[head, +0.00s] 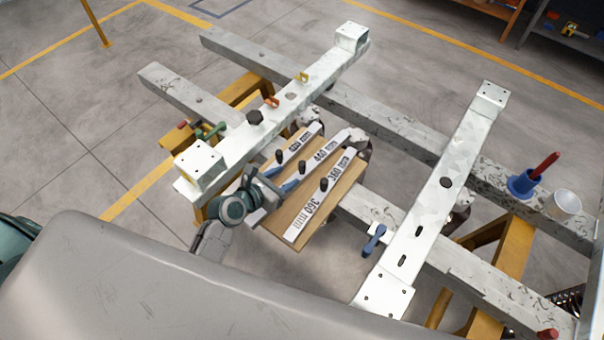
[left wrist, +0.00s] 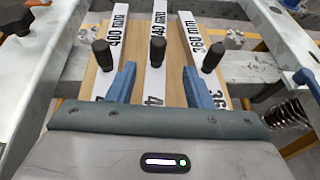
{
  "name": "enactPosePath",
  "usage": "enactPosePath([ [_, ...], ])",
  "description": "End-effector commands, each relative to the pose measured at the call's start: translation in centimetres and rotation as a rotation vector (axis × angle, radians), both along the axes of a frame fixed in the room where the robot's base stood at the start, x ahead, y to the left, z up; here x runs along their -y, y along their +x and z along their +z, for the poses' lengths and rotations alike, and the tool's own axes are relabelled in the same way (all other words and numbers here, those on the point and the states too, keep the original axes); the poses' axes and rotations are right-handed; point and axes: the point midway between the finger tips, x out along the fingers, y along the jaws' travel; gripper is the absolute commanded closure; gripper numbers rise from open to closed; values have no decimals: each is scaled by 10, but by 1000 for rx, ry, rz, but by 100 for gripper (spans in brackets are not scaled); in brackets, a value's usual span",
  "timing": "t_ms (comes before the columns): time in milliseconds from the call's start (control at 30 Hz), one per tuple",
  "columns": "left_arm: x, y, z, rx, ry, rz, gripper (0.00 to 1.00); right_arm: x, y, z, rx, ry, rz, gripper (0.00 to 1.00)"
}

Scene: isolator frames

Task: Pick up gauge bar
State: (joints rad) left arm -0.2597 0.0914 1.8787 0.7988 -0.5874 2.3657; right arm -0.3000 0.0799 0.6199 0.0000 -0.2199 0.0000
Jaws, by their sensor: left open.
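Three white gauge bars lie side by side on a wooden board, each with a black knob. The left bar (left wrist: 112,30) reads 400 mm in the left wrist view. The middle bar (head: 327,150) reads 440 mm, and the right bar (head: 299,226) reads 360 mm. My left gripper (head: 281,180) is open and empty at the near end of the bars. In the left wrist view its blue fingers (left wrist: 159,84) stand either side of the middle bar, and that bar's knob (left wrist: 158,53) is beyond the fingertips. Contact cannot be told. My right gripper is not in view.
The wooden board (head: 325,219) sits between two pale metal crossbeams, left (head: 272,118) and right (head: 432,205), on long grey rails. A blue-handled clamp (head: 374,240) is right of the board. A blue holder with a red handle (head: 524,183) and a white cup (head: 566,205) stand far right.

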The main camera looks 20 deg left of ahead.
Motion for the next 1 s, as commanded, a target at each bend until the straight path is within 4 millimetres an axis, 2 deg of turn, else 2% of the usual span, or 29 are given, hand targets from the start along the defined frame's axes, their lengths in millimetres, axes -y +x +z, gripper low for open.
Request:
enactPosePath([
  [100,8,17,-6,0,0,0,54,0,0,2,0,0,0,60],
  [367,16,36,-11,0,3,-2,54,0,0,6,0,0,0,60],
  [600,27,68,-20,-1,3,-3,54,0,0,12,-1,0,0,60],
  [933,30,75,-25,0,6,-2,54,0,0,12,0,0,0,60],
  [1000,30,75,-25,-1,6,-3,66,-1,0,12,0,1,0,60],
])
